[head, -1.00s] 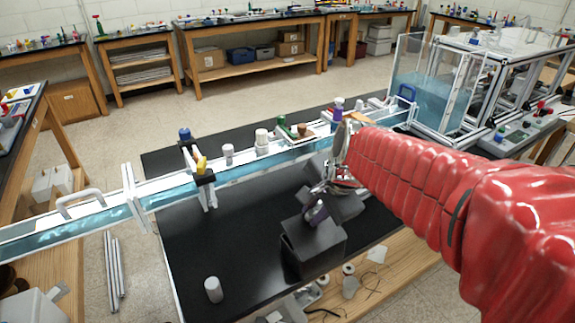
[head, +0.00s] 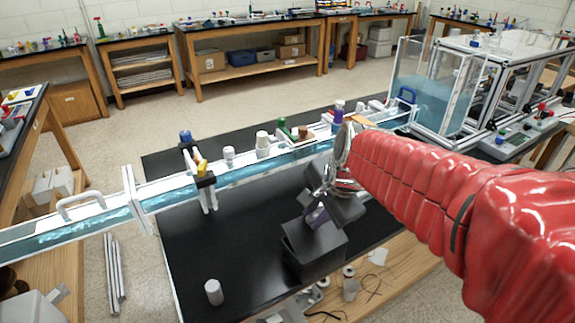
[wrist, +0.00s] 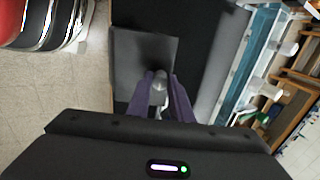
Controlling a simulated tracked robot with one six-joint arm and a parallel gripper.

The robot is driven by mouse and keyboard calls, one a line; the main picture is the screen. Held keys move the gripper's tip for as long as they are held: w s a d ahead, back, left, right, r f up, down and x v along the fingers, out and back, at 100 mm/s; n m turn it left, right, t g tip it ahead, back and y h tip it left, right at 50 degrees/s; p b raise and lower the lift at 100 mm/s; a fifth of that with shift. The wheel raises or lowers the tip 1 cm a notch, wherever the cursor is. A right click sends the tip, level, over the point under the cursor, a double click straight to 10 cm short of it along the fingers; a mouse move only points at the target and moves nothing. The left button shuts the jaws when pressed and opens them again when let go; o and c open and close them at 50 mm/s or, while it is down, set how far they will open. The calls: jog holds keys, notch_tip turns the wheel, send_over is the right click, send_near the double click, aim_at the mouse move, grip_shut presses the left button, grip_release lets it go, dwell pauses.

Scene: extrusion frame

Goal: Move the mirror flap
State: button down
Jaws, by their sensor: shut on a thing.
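My gripper (head: 318,215) has purple fingers, seen from above in the wrist view (wrist: 163,92). They are closed around a small grey knob (wrist: 160,88). Behind the knob lies a flat dark grey panel (wrist: 135,60), which appears to be the mirror flap. In the head view the fingers are at the top of a dark grey box-like part (head: 314,250) on the black bench top. My wrist hides part of that area, and the flap's hinge cannot be made out.
A long water channel (head: 165,190) with clamps and bottles crosses behind my gripper, leading to a clear water tank (head: 435,85). A white cylinder (head: 213,291) stands at the bench's front left. The black bench top (head: 215,245) left of the box is mostly clear.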

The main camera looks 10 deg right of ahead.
dwell(0.3)
jog(key=c, duration=1.6)
grip_release()
jog(key=shift+o, duration=0.2)
jog(key=shift+a, duration=0.2)
jog(key=shift+s+d+r, duration=0.2)
jog(key=shift+d+r, duration=0.1)
jog(key=shift+r, duration=0.15)
jog(key=s+v, duration=0.1)
jog(key=v, duration=1.4)
jog(key=shift+d+f, duration=0.2)
jog(key=shift+f, duration=0.15)
jog(key=shift+s, duration=0.1)
